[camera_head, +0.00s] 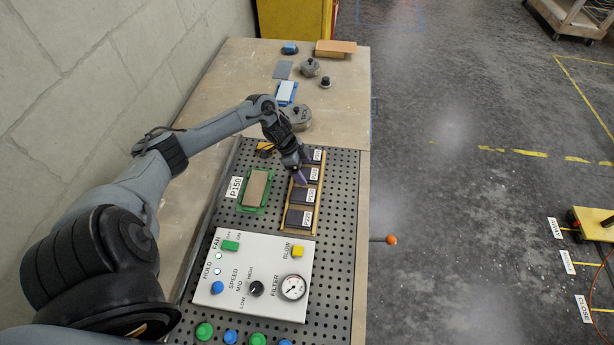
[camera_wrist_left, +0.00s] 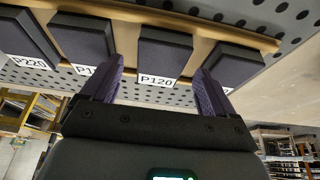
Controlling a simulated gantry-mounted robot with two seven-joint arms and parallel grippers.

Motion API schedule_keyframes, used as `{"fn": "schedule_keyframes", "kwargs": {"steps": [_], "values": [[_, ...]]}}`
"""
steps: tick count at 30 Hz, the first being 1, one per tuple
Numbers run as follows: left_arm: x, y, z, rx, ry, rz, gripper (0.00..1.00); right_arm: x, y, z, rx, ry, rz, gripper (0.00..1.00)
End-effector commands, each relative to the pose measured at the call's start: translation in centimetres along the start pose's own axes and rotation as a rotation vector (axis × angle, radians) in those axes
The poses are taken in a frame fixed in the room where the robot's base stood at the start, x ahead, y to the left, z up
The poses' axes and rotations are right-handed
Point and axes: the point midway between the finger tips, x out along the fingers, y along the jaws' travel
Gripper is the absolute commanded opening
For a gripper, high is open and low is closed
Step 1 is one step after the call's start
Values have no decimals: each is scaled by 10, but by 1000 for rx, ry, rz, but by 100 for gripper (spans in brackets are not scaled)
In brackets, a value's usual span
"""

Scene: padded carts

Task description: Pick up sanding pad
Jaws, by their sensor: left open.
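Several dark sanding pads with white labels sit in a row in a wooden rack (camera_head: 283,217). The nearest pad (camera_head: 300,217) is clear of my arm in the head view. My left gripper (camera_head: 299,180) is over the row at its left side, with purple fingers. In the left wrist view the open fingers (camera_wrist_left: 157,68) straddle the pad labelled P120 (camera_wrist_left: 165,52), with nothing visibly gripped. A pad labelled P220 (camera_wrist_left: 27,38) is at the left there. The left finger partly covers another pad's label (camera_wrist_left: 82,40), and the right finger hides another label. My right gripper is not in view.
A green holder (camera_head: 242,203) with a brown block (camera_head: 256,187) and a P150 label (camera_head: 235,187) lies left of the rack. A control panel (camera_head: 255,276) is in front. Grey lidded items (camera_head: 297,117), a blue-edged block (camera_head: 286,92) and an orange-brown block (camera_head: 336,48) stand behind.

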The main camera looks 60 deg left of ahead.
Motion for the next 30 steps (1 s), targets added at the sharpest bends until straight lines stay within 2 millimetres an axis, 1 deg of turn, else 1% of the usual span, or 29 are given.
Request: {"fn": "schedule_keyframes", "kwargs": {"steps": [1, 3, 6, 14, 25, 26, 30], "values": [[8, 0, -1, -1, 3, 0, 88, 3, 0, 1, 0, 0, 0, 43], [14, 0, 0, 0, 2, -1, 88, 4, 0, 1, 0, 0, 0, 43], [20, 0, 0, 0, 1, -2, 88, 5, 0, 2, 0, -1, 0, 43], [21, 0, 0, 2, 0, -2, 88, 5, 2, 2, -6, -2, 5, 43], [21, 0, 0, 1, 0, -2, 32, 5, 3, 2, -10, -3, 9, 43], [21, 0, 0, 1, 0, -2, 29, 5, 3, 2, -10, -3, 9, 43], [21, 0, 0, 1, 0, -2, 29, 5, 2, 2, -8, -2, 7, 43]]}}
